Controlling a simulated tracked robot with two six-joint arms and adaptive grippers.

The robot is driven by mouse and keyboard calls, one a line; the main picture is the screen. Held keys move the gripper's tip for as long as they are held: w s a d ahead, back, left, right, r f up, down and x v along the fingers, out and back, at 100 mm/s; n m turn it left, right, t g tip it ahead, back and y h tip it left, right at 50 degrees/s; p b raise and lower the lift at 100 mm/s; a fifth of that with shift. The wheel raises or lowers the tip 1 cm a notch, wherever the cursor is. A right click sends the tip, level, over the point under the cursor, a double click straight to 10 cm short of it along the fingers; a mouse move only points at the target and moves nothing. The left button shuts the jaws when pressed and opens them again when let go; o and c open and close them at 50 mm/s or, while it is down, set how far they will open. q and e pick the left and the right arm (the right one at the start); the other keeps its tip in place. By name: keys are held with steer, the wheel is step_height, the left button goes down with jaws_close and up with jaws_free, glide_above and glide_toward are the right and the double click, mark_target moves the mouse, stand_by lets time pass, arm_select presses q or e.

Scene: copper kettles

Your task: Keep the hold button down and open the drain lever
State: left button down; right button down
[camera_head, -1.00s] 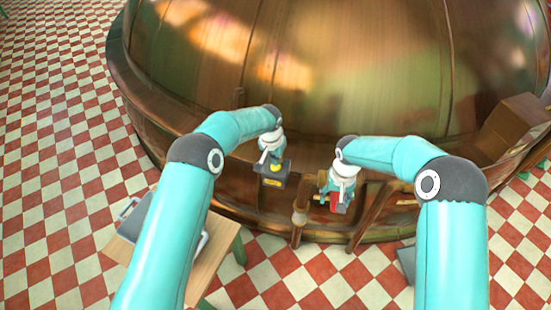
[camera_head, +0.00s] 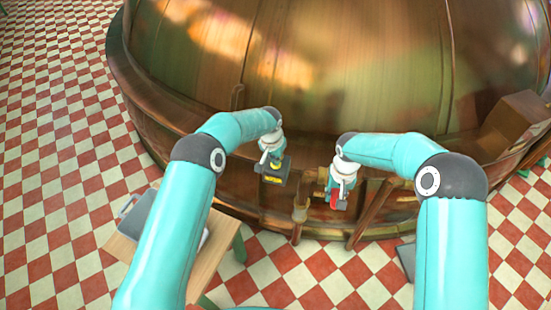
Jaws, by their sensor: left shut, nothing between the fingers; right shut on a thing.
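The hold button is a yellow button (camera_head: 276,165) on a dark box (camera_head: 285,178) with a yellow label, at the kettle's front. My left gripper (camera_head: 270,158) is shut and empty, with its tip down at the button. Contact and how far the button is pressed are too small to tell. The drain lever's red handle (camera_head: 335,197) is right of the box, by the brass drain pipe (camera_head: 300,214). My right gripper (camera_head: 341,190) is shut on the red handle and hides part of it. The handle looks upright in the picture.
The large copper kettle (camera_head: 330,80) fills the back, with a wide rim around its base. A wooden table (camera_head: 222,240) with a grey tray (camera_head: 128,206) stands at lower left. A brown box-like block (camera_head: 515,118) is at right. Checkered floor is open at left.

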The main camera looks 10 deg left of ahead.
steer(key=shift+w+d+n, duration=0.2)
steer(key=shift+d+n, duration=0.9)
steer(key=shift+n, duration=0.1)
steer(key=shift+w+d+n, duration=0.2)
steer(key=shift+d+n, duration=0.3)
steer(key=shift+n, duration=0.1)
steer(key=shift+w+d+n, duration=0.2)
steer(key=shift+d+n, duration=0.3)
steer(key=shift+n, duration=0.1)
steer(key=shift+d, duration=0.1)
steer(key=shift+w+d+n, duration=0.6)
steer(key=shift+d+n, duration=0.25)
steer(key=shift+n, duration=0.35)
